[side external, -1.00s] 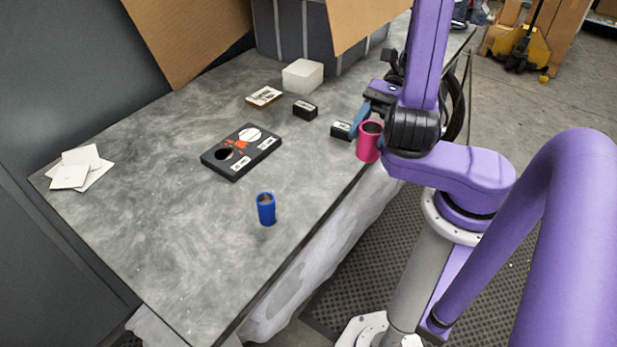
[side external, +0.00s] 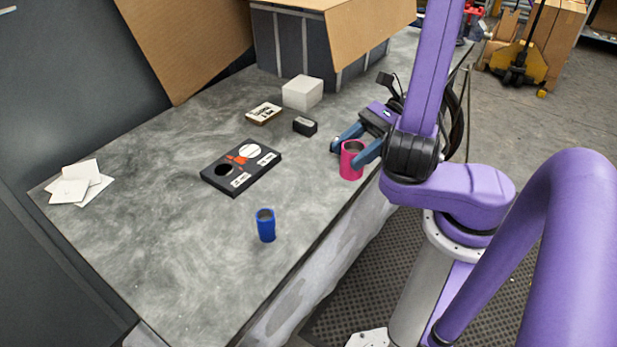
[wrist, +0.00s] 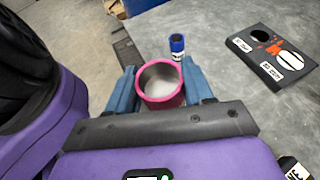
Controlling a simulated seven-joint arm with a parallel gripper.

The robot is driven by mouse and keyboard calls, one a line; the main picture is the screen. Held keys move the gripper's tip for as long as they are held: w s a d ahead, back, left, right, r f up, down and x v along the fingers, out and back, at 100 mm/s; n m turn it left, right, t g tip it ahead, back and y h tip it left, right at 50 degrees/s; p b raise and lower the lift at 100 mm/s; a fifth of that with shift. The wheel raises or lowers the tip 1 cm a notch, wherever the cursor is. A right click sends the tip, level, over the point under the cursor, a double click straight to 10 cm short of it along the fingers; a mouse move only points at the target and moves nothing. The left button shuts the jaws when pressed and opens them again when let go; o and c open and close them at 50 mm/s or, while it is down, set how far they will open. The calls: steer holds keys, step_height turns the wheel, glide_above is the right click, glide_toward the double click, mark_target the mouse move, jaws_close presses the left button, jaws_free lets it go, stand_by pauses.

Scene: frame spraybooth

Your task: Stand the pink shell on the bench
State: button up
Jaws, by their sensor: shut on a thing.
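The pink shell (side external: 351,168) is an upright, open-topped tube near the bench's right-hand edge in the side view. My gripper (side external: 347,154) is shut on it, with one blue finger on each side. In the wrist view the shell (wrist: 161,103) sits between the two fingers of my gripper (wrist: 159,80), and I see into its pale hollow. Its lower end is close to the grey bench (side external: 200,265); I cannot tell whether it touches.
A blue shell (side external: 266,226) stands nearer the front. A black holed plate (side external: 241,167), a small black box (side external: 305,126), a labelled card block (side external: 264,113), a white block (side external: 302,92) and white cards (side external: 79,183) lie beyond.

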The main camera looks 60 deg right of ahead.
steer(key=w+f, duration=0.2)
steer(key=w, duration=0.1)
steer(key=w+f, duration=0.6)
steer(key=w, duration=0.1)
steer(key=shift+a, duration=0.3)
steer(key=shift+w+f, duration=0.1)
steer(key=shift+f, duration=1.6)
steer(key=shift+f, duration=0.1)
steer(key=o, duration=1.1)
